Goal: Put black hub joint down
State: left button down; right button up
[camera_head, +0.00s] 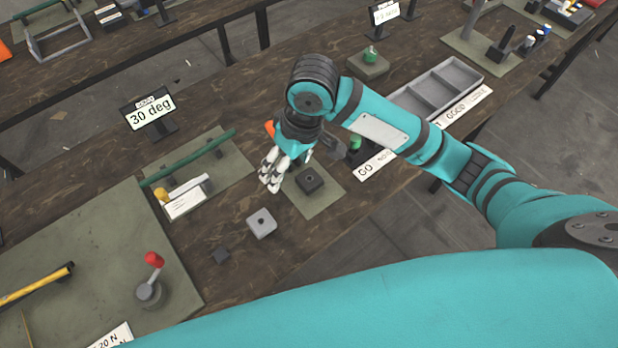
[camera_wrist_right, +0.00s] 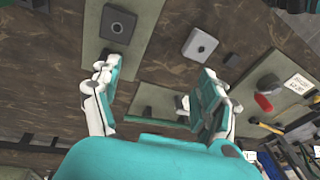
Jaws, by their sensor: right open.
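The black hub joint (camera_head: 309,180), a dark square block with a round hole, lies flat on a small green mat (camera_head: 322,204). It also shows in the right wrist view (camera_wrist_right: 118,24) at the upper left, beyond the left finger. My right gripper (camera_head: 272,170) is just left of the joint in the head view and apart from it. In the right wrist view its two fingers (camera_wrist_right: 158,75) are spread wide with nothing between them. My left gripper is in neither view.
A grey square block (camera_head: 262,222) and a small dark block (camera_head: 221,255) lie on the wooden table nearby. A green bar fixture (camera_head: 205,152) stands to the left. A grey divided tray (camera_head: 436,88) is at the upper right. A red-knobbed lever (camera_head: 152,275) stands lower left.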

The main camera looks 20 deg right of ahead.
notch_tip(320, 180, up, 6)
jog(key=m+h, duration=0.1)
jog(key=h, duration=0.1)
send_over(308, 175)
jog(key=s, duration=0.1)
jog(key=shift+g, duration=0.4)
notch_tip(308, 175, down, 12)
jog(key=shift+d+r+p, duration=0.15)
jog(key=shift+p, duration=0.8)
jog(key=shift+w+a+f+p, duration=0.1)
jog(key=shift+f+p, duration=0.3)
jog(key=shift+f, duration=0.95)
jog(key=shift+w+a+f+p, duration=0.1)
jog(key=shift+f+p, duration=0.25)
jog(key=shift+f, duration=1)
jog(key=shift+c, duration=0.4)
jog(key=c, duration=1.3)
jog(key=shift+r, duration=0.15)
